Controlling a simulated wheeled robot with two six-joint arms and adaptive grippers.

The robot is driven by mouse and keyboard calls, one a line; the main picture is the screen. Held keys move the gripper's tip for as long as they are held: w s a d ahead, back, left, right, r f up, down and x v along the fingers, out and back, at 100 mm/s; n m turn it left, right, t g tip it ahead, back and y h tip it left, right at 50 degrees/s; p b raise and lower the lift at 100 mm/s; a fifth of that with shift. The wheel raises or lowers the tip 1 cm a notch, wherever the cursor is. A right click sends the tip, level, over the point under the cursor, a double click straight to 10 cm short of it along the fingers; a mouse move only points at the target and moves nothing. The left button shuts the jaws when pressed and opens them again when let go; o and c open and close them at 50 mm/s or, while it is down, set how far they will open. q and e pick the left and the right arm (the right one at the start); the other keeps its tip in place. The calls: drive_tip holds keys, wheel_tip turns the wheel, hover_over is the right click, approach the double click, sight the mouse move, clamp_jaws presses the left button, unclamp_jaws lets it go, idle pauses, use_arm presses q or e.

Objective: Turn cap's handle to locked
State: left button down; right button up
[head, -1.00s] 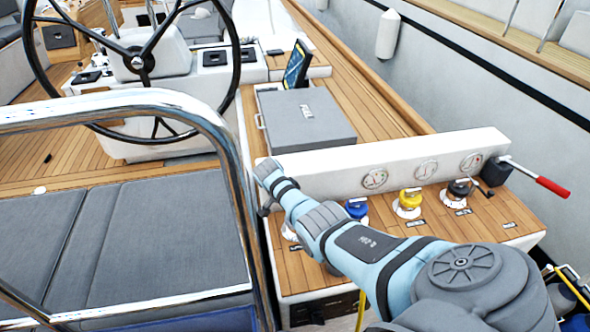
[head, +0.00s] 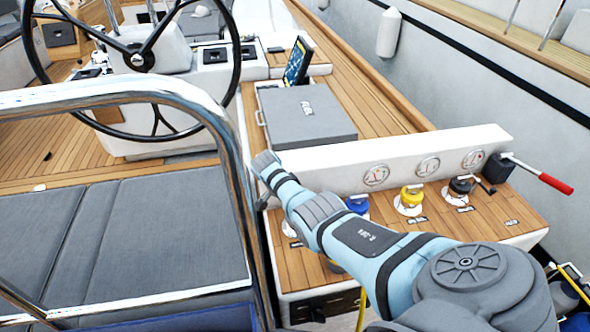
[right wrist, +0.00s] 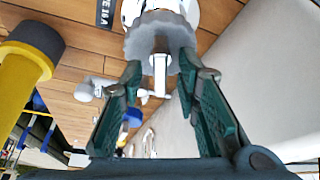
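In the right wrist view, a white round fitting with a grey, scalloped collar (right wrist: 160,38) is straight ahead, and a short pale bar (right wrist: 160,75) stands out from its middle. My right gripper (right wrist: 162,72) has its two fingers apart, one on each side of the bar, with the tips at the collar's edge. I cannot tell whether they press on it. In the head view my right arm hides most of this gripper and part of a white fitting (head: 289,228) on the teak ledge. My left gripper is not in view.
Blue (head: 357,203), yellow (head: 411,195) and black (head: 461,187) fittings stand along the ledge (head: 510,212). Behind them is a white panel with gauges (head: 428,167). A red-handled lever (head: 556,184) is at its right end. A steel rail (head: 235,150) is left of my arm.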

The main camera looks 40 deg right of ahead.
drive_tip(key=v, duration=1.2)
